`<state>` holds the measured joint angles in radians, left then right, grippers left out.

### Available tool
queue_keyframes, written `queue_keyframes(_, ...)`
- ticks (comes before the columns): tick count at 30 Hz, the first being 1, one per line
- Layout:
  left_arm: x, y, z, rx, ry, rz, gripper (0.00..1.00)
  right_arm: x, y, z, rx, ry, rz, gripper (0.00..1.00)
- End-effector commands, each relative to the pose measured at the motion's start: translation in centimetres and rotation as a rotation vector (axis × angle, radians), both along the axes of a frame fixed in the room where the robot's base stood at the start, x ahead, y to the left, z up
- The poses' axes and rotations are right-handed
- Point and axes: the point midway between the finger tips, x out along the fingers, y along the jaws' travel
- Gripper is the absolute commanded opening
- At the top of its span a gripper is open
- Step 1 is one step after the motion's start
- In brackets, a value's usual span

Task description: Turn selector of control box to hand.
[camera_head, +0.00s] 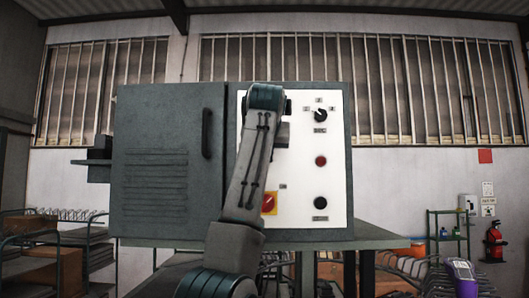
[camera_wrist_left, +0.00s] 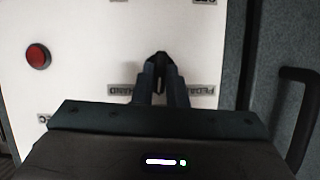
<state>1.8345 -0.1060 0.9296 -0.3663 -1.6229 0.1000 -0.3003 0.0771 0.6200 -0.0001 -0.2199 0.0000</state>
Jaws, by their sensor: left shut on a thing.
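The control box has a white panel (camera_head: 335,184), seen in the head view. My left arm crosses the panel and hides the gripped selector there. In the left wrist view, my left gripper (camera_wrist_left: 160,88) is shut on a black selector knob (camera_wrist_left: 160,59), which stands nearly upright in the picture. Labels sit on both sides of it: one at left (camera_wrist_left: 124,90), apparently HAND, and one at right (camera_wrist_left: 201,90), apparently PEDAL, both upside down. The knob's pointer mark cannot be made out. My right gripper is not in view.
Another black selector (camera_head: 320,115), a red button (camera_head: 320,161), a black button (camera_head: 320,203) and a red-and-yellow switch (camera_head: 269,203) are on the panel. The grey cabinet door (camera_head: 160,130) has a protruding handle (camera_head: 207,133) left of my arm. The box stands on a table (camera_head: 375,235).

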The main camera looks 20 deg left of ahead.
Motion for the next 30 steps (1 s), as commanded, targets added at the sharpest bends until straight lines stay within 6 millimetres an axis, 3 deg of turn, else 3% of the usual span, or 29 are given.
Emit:
queue_keyframes(18, 0.1, -0.5, -0.2, 0.543, 0.151, -0.001, 0.0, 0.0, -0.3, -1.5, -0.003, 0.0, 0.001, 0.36)
queue_keyframes(30, 0.1, -0.6, -0.2, 0.748, 0.21, -0.001, 0.0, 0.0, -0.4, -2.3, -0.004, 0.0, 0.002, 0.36)
